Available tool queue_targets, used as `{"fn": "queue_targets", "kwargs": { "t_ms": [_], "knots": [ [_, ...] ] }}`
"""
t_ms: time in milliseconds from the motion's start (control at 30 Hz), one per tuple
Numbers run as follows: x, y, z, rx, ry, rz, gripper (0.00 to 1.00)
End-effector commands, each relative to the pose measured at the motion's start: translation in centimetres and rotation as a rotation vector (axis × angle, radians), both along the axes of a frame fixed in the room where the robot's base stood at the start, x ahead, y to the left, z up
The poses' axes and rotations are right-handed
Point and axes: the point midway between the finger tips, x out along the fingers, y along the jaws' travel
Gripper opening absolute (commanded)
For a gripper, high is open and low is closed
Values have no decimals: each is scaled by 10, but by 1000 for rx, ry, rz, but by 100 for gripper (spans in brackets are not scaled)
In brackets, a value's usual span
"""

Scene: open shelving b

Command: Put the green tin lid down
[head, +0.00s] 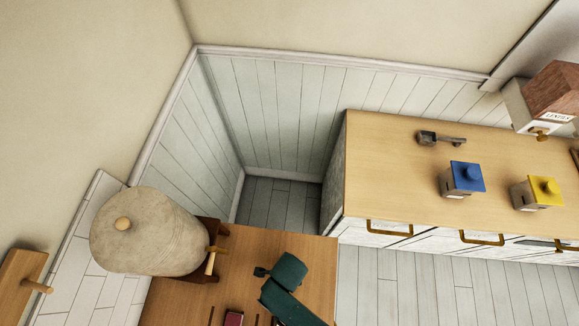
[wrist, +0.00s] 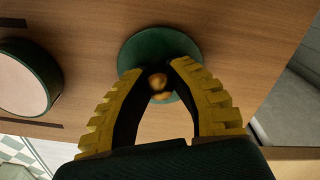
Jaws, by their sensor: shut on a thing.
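The green tin lid (wrist: 158,42) is a dark green disc with a round brass knob (wrist: 157,80), in the upper middle of the wrist view. My gripper (wrist: 157,70) has its yellow ridged fingers closed around the knob. The lid lies over the wooden top (wrist: 85,60); I cannot tell whether it touches the wood. A round dark green tin (wrist: 50,75) with a pale pinkish inner disc stands to its left, apart from it. In the head view I cannot make out the lid or the fingertips.
In the head view, the near wooden top (head: 185,300) bears a large stone-coloured crock (head: 150,235) at its left and a small red item (head: 234,319) at the front. The far counter (head: 385,165) holds a scoop (head: 440,139), a blue-lidded box (head: 462,180) and a yellow-lidded box (head: 538,193).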

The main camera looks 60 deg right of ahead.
Motion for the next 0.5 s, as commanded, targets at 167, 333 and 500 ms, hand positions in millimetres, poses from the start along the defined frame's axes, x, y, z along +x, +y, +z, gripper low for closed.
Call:
{"fn": "queue_targets", "kwargs": {
  "t_ms": [167, 333, 500],
  "knots": [
    [0, 0, -2, 0, 0, 0, 37],
    [0, 0, -2, 0, 0, 0, 46],
    [0, 0, -1, 0, 0, 0, 46]
  ]
}}
